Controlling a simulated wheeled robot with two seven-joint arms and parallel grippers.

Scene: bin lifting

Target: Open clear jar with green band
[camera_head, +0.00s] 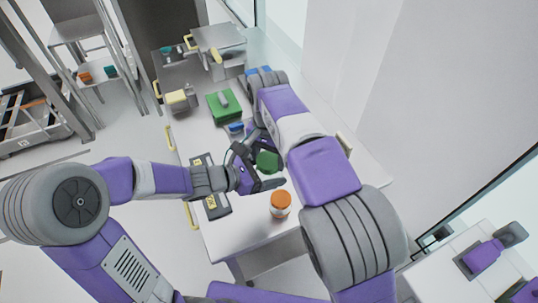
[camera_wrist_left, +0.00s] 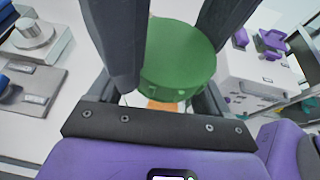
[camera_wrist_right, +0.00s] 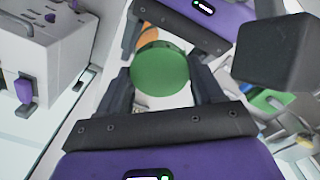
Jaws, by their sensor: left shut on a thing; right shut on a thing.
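A round green piece (camera_head: 267,162), apparently the green-banded jar's end or lid, is between my two grippers over the white table. My left gripper (camera_head: 262,183) is shut on it; the dark fingers flank the green piece (camera_wrist_left: 176,55) in the left wrist view. My right gripper (camera_head: 250,152) is also shut on it; its fingers flank the green face (camera_wrist_right: 160,69) in the right wrist view. A clear body cannot be made out; the fingers and the green face hide most of the jar.
A jar with an orange lid (camera_head: 281,198) stands on the white table (camera_head: 232,232), close to my grippers. A dark tray (camera_head: 211,200) lies to the left. A green box (camera_head: 224,106) and a yellow block (camera_head: 177,101) are farther back. A white wall (camera_head: 350,70) rises to the right.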

